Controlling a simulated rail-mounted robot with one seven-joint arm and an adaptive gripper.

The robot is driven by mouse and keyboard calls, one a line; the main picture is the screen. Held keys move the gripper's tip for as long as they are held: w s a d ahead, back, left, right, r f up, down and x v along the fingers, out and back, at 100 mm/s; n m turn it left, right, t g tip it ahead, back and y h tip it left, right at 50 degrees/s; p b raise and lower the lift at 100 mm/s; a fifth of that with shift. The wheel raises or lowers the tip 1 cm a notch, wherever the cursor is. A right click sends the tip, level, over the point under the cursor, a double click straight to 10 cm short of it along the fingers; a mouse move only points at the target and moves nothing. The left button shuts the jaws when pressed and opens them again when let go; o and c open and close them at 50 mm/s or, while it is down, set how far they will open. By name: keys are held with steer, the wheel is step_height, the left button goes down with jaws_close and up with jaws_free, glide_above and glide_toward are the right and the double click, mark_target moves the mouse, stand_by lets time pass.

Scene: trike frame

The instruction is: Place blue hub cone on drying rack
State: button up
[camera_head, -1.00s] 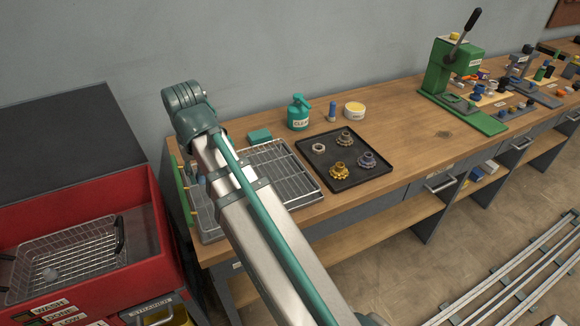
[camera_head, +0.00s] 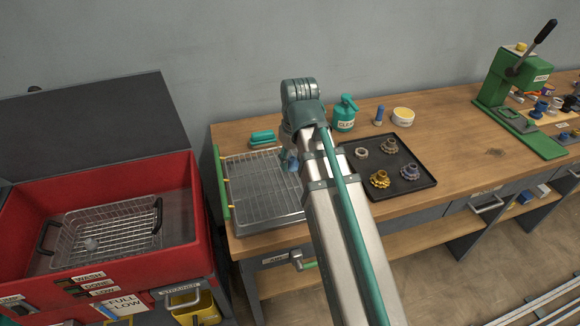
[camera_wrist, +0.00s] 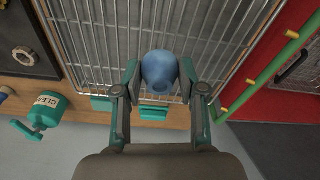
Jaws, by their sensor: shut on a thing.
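The blue hub cone (camera_wrist: 160,70) is between the fingers of my gripper (camera_wrist: 159,78) in the wrist view, and the fingers are shut on it. The drying rack (camera_head: 250,190) is a silver wire grid in a shallow tray at the left end of the bench. It also fills much of the wrist view (camera_wrist: 100,40), behind the cone. The cone appears over the rack's wall-side part; I cannot tell its height or whether it touches the wires. In the head view my arm hides most of the gripper, and a small blue patch shows beside it over the rack's right part.
A green rail with yellow pegs (camera_head: 223,185) edges the rack's left side. A teal block (camera_head: 262,138) and a teal cleaner bottle (camera_head: 345,114) stand behind. A black tray (camera_head: 425,183) with several parts lies right. The red wash station (camera_head: 200,215) is left. The rack's left part looks clear.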

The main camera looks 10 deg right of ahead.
steer(key=p, duration=0.2)
glide_above(289, 175)
steer(key=f, duration=0.6)
steer(key=shift+s+f, duration=0.1)
steer(key=shift+s, duration=0.2)
steer(key=shift+w+f, duration=0.15)
steer(key=shift+f, duration=1.55)
steer(key=shift+f, duration=0.2)
steer(key=o, duration=1.2)
steer(key=shift+r, duration=0.15)
step_height(289, 175, up, 12)
steer(key=s+b, duration=0.1)
steer(key=b, duration=0.1)
steer(key=shift+s+d, duration=0.2)
steer(key=shift+s, duration=0.05)
